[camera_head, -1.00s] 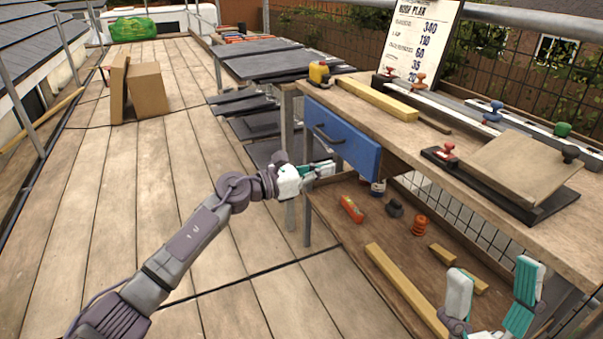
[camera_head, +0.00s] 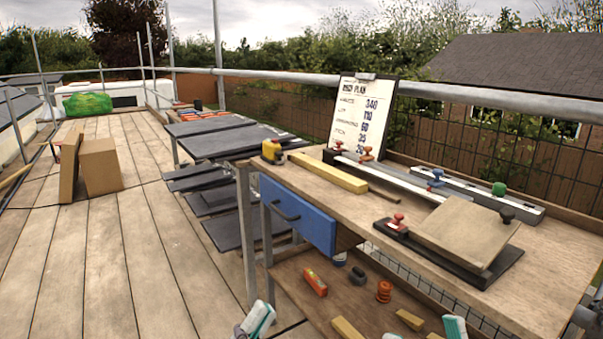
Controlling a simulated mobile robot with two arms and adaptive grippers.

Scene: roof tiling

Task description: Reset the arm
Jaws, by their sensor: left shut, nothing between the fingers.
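My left gripper (camera_head: 258,319) shows at the bottom edge in the head view, in front of the workbench (camera_head: 440,270) and below its blue drawer front (camera_head: 297,215). Its white and teal fingers are together, with nothing seen between them. It is clear of the drawer handle. Only the fingertips of my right gripper (camera_head: 424,333) show at the bottom edge, standing apart over the lower shelf, with nothing seen between them. The rest of both arms is out of frame.
The bench top holds a yellow tape measure (camera_head: 272,150), a wooden strip (camera_head: 328,172), a price board (camera_head: 362,118) and a brown tile in a jig (camera_head: 465,228). Slates (camera_head: 232,139) lie stacked behind. Deck boards (camera_head: 110,260) at left are clear near me.

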